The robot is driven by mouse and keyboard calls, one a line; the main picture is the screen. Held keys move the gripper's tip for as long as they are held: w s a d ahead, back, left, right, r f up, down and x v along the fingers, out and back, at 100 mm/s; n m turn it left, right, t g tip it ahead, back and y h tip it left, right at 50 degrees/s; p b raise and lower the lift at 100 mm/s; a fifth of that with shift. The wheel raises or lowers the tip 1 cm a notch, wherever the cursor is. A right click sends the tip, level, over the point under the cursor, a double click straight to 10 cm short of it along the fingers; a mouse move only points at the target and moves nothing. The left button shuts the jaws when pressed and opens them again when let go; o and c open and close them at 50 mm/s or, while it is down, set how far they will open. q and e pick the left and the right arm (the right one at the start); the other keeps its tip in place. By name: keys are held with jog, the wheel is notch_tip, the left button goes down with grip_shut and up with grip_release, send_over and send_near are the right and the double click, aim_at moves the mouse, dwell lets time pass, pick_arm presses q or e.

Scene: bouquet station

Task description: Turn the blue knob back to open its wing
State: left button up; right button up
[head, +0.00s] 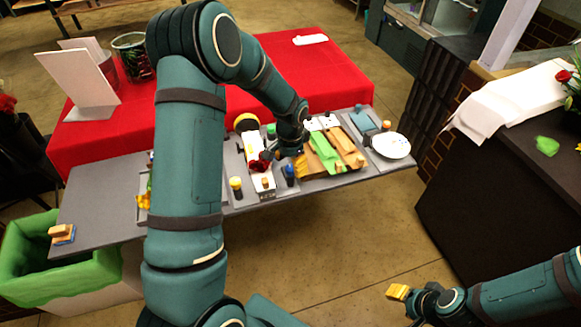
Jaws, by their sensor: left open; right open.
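A small blue knob (289,171) stands upright near the front edge of the grey table. Just right of it is a wooden board (350,155) with a green strip (325,152) on it; I cannot tell which part is the blue knob's wing or how it is turned. My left gripper (281,154) is open, just above and behind the blue knob. Its fingers are small and partly hidden by my wrist, and I see no clear contact with the knob.
A white plate (391,146) sits at the table's right end. A green-lined bin (40,262) stands at the left. My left arm hides the table's middle-left.

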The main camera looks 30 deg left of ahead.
aim_at(291, 167)
pick_arm(q)
notch_tip(291, 167, up, 10)
dwell(0.3)
dwell(0.4)
